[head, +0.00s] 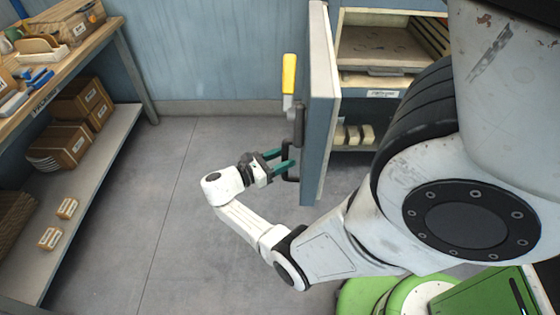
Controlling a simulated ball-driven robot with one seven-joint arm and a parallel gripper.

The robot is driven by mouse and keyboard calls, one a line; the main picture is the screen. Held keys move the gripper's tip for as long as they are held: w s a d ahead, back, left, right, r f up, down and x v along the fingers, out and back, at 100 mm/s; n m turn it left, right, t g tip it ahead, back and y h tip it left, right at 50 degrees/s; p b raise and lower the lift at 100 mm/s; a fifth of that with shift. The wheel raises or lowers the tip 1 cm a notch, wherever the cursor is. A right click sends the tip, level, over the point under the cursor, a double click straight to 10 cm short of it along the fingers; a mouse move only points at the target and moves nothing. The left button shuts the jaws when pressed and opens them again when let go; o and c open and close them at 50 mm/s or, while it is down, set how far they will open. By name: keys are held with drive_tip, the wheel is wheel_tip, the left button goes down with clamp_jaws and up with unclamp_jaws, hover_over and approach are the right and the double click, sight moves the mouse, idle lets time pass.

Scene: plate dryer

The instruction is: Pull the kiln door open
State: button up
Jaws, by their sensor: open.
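The kiln door (317,110) is a blue-grey panel with a pale top edge. It stands ajar, swung out from a cabinet whose shelves (378,48) show on its right. A yellow grip (289,74) and a dark handle (293,130) sit on the door's left face. My gripper (282,160) has teal fingers and is open. Its fingertips are at the lower part of the dark handle, close to the door's face. I cannot tell whether they touch it or reach around it.
A wooden workbench (75,40) with a lower shelf (100,160) of cardboard boxes (65,145) runs along the left. The grey floor (160,215) between bench and door is clear. A blue wall (200,50) closes the back. A green thing (490,297) stands at the bottom right.

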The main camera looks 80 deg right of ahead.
drive_tip(key=shift+o, duration=1.2)
drive_tip(key=shift+d, duration=0.15)
drive_tip(key=shift+a+f, duration=0.15)
drive_tip(key=shift+a, duration=0.05)
drive_tip(key=b+v, duration=0.2)
drive_tip(key=v, duration=0.8)
drive_tip(key=shift+w+a, duration=0.3)
